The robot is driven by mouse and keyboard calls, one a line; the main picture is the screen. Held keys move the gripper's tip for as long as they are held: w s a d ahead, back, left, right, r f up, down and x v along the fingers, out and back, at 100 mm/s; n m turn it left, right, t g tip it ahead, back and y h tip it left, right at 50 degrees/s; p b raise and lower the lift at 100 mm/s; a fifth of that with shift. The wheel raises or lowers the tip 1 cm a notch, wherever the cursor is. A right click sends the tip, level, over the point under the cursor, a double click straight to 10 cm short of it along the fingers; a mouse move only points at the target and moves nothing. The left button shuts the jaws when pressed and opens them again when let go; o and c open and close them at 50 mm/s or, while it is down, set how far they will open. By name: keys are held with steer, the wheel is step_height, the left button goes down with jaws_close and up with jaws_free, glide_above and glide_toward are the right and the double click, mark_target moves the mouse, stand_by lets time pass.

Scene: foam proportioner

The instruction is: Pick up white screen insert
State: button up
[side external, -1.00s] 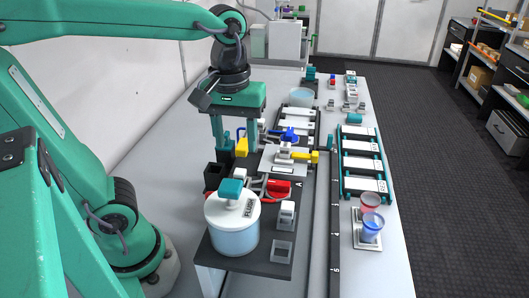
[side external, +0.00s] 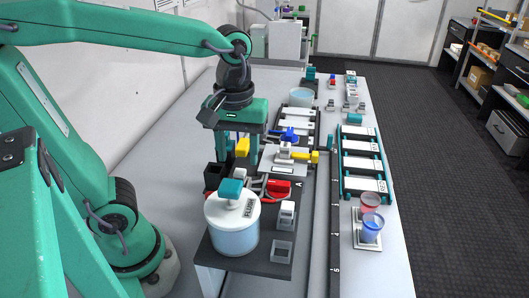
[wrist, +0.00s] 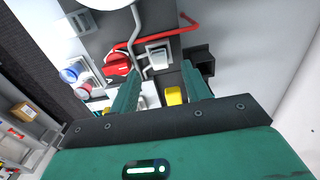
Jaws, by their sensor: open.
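I cannot tell for certain which piece is the white screen insert. In the wrist view, a small white-topped grey piece (wrist: 157,57) sits beyond my fingertips, between a red knob (wrist: 117,65) and a black open box (wrist: 200,57). In the side view, another white block (side external: 287,209) stands near the front of the dark board, and a white piece (side external: 284,151) sits on a pale plate. My gripper (side external: 238,167) is open with both fingers pointing down, behind the lidded jar. It holds nothing that I can see; its fingers also show in the wrist view (wrist: 160,85).
The white-lidded FLUSH jar (side external: 232,232) stands in front of my gripper. A yellow block (side external: 242,147) is close to the fingers, and the black box (side external: 214,177) is at left. A red handle (side external: 279,188) lies right of them. Teal racks (side external: 363,168) and cups (side external: 372,222) stand further right.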

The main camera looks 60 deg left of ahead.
mark_target(239, 171)
steer(key=shift+f, duration=2.3)
steer(key=shift+w, duration=0.1)
jaws_close()
